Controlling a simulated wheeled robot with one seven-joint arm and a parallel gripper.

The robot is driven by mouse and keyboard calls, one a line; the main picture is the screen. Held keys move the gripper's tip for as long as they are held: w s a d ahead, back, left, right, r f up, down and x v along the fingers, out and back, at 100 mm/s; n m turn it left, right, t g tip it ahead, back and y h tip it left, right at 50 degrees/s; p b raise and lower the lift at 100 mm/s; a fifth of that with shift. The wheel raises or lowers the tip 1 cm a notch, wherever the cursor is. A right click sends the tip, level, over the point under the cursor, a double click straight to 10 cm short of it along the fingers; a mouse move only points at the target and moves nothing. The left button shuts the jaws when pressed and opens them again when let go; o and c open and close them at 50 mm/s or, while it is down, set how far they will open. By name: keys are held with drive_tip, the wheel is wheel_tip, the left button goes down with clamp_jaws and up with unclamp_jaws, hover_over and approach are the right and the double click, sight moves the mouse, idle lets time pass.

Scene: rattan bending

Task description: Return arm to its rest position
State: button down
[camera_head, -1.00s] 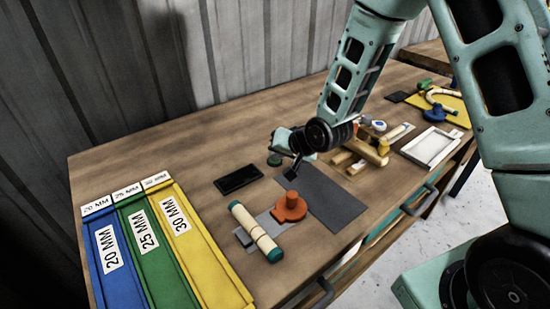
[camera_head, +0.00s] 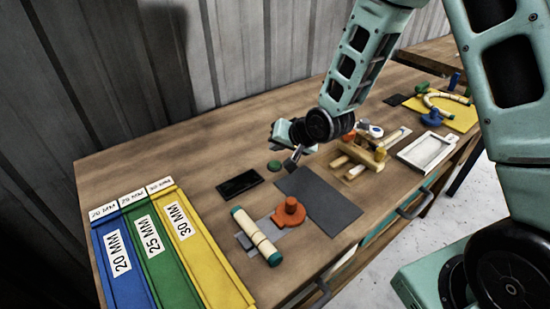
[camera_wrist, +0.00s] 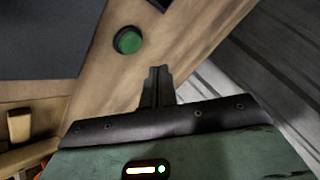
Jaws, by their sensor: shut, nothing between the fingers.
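My gripper (camera_head: 291,162) hangs above the workbench, over the far edge of the dark grey mat and close to the green round button (camera_head: 274,165). In the wrist view its fingers (camera_wrist: 158,84) are together with nothing between them. The green button (camera_wrist: 128,40) also shows there, beyond the fingertips and to their left. My arm comes down from the top right of the head view.
The grey mat (camera_head: 320,203), a black tablet (camera_head: 240,185), an orange clamp (camera_head: 289,212) and a cream rattan piece with teal ends (camera_head: 257,237) lie on the bench. Coloured trays (camera_head: 198,250) stand left. Wooden blocks (camera_head: 362,156) and a white frame (camera_head: 427,150) lie right.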

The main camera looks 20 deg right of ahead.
wheel_tip(320, 180, up, 2)
drive_tip(key=shift+r+p, duration=0.1)
drive_tip(key=shift+p, duration=0.45)
drive_tip(key=s+a+r+n+g+h, duration=0.1)
drive_tip(key=s+a+r+n+g, duration=0.2)
drive_tip(key=s, duration=0.5)
drive_tip(key=s+a+r+n+g, duration=0.2)
drive_tip(key=s+a+r+n, duration=0.25)
drive_tip(key=s, duration=0.35)
drive_tip(key=s+r+n+g+h, duration=0.1)
drive_tip(key=s+n, duration=0.1)
drive_tip(key=s, duration=0.6)
drive_tip(key=s+r+n+g+h, duration=0.1)
drive_tip(key=s+r+n+g, duration=0.1)
drive_tip(key=s, duration=0.6)
drive_tip(key=shift+s+d+r, duration=0.2)
drive_tip(key=shift+d+r, duration=0.05)
drive_tip(key=shift+d, duration=0.2)
